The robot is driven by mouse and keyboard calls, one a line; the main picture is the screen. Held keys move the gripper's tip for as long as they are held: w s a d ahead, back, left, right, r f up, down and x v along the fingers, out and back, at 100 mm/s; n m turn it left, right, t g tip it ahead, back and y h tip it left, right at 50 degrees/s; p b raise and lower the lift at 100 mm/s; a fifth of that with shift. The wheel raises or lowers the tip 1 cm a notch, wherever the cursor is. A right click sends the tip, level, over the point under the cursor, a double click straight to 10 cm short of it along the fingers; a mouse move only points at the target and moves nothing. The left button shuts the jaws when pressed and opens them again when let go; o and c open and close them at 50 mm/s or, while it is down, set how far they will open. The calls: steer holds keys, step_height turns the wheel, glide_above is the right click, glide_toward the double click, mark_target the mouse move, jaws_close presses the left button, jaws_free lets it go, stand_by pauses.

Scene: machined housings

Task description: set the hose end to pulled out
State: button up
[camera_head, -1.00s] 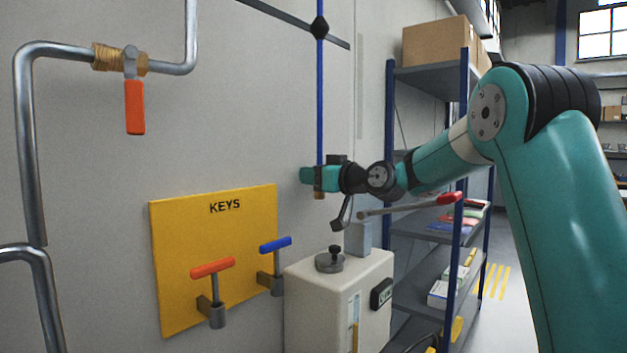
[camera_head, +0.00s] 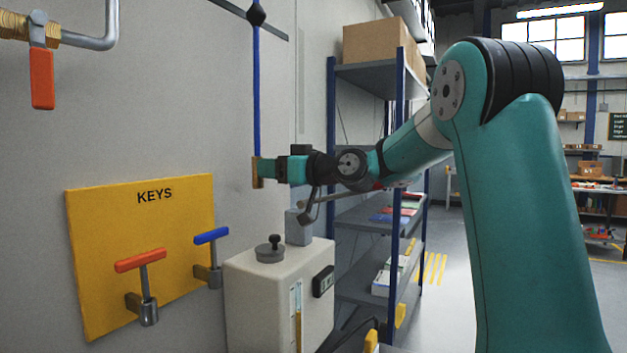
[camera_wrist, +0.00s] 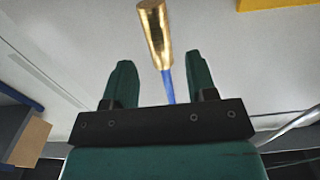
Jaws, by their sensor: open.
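The blue hose (camera_head: 257,95) hangs straight down along the wall. Its brass hose end (camera_head: 257,172) is at the bottom, above and to the right of the yellow board. My gripper (camera_head: 266,169) is level with the brass end and just to its right. In the wrist view my gripper (camera_wrist: 158,80) has its two green fingers spread. The brass end (camera_wrist: 154,32) shows beyond the fingertips, and the blue hose (camera_wrist: 168,87) shows in the gap between them. Nothing is gripped. I cannot tell whether a finger touches the hose end.
A yellow KEYS board (camera_head: 190,263) with an orange T-handle (camera_head: 140,260) and a blue one (camera_head: 211,236) is on the wall. A pale cabinet (camera_head: 262,300) stands below my gripper. A shelf rack (camera_head: 366,76) stands behind my arm. Open floor lies right of the rack.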

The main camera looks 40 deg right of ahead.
steer(key=b+v, duration=0.2)
steer(key=v, duration=0.8)
steer(key=shift+s+d+b, duration=0.15)
steer(key=shift+s+b, duration=0.2)
steer(key=shift+b, duration=0.05)
steer(key=shift+f, duration=0.1)
steer(key=s+a+f+n+g+y+p, duration=0.15)
steer(key=a+f+g, duration=0.3)
steer(key=a, duration=0.55)
steer(key=s+a+f+g, duration=0.2)
steer(key=a+f+g, duration=0.3)
steer(key=a, duration=0.4)
steer(key=s+a+f+g+h, duration=0.2)
steer(key=s+f, duration=0.4)
steer(key=s, duration=0.4)
steer(key=s+a+f+n+g+h, duration=0.1)
steer(key=s+a+f+g, duration=0.4)
steer(key=s, duration=0.5)
step_height(320, 180, down, 2)
steer(key=shift+s+a+f+h+p, duration=0.3)
steer(key=shift+s+h+p, duration=0.1)
steer(key=shift+h, duration=0.15)
steer(key=shift+w+r, duration=0.1)
